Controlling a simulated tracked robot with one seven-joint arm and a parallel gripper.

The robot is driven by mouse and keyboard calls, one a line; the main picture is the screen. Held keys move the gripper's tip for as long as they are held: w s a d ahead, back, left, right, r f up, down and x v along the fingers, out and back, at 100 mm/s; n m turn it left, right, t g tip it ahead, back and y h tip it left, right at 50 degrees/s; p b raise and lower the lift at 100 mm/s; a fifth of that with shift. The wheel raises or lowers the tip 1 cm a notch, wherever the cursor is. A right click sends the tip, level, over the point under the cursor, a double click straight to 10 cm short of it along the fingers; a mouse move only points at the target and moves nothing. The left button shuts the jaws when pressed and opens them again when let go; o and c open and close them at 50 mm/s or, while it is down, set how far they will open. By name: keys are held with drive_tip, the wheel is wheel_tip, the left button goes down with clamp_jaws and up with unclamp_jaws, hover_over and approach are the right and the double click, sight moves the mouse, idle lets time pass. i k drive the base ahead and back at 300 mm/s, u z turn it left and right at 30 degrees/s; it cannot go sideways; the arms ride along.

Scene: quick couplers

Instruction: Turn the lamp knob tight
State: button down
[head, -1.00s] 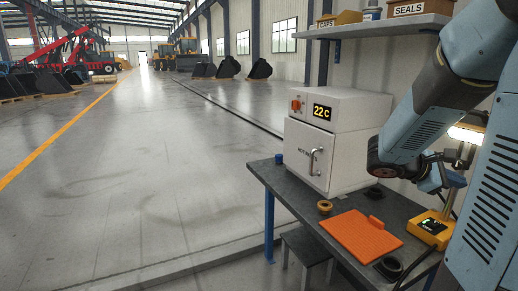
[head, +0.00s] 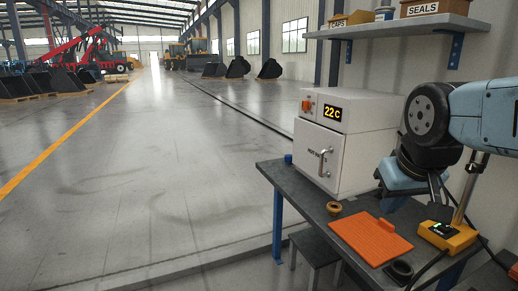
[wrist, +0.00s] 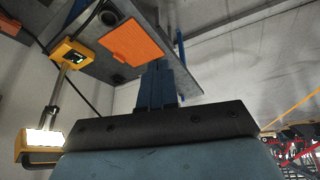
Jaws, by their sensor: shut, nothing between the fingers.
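The lamp has a yellow base (head: 447,236) on the right of the bench and a thin post (head: 464,192). In the wrist view its base (wrist: 68,53) is at upper left, and its lit head (wrist: 42,141) is at lower left. My arm hides the lamp head in the head view. My gripper (head: 438,200) points down just left of the post in the head view, above the bench. In the wrist view its fingers (wrist: 157,66) are together and empty, apart from the lamp.
The bench (head: 300,190) holds a white oven (head: 350,140), an orange mat (head: 370,238), a brass ring (head: 334,208) and a dark ring (head: 399,270). A dark cable runs by the lamp base. A shelf (head: 410,25) with boxes hangs above.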

sight(471, 168)
drive_tip(key=z, duration=1.1)
